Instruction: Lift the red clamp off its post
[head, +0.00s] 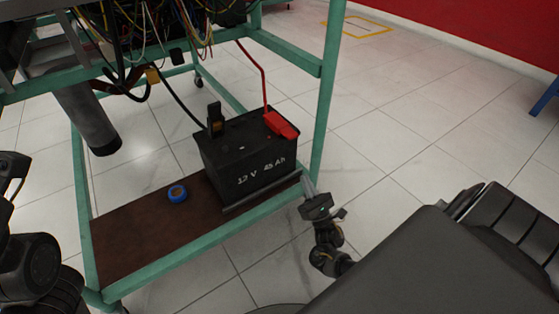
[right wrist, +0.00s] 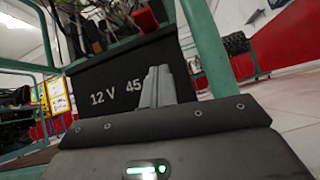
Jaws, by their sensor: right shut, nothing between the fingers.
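The red clamp (head: 281,124) sits on the right rear corner of the black battery (head: 245,167), with a red cable rising from it. A black clamp (head: 215,119) stands at the battery's left rear corner. My right gripper (head: 309,185) is shut and empty, beside the battery's lower right corner and near the green post.
The battery stands on a brown shelf (head: 135,225) in a green frame (head: 328,95). Loose wires and a grey cylinder (head: 88,120) hang above. A green upright stands close to the right gripper.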

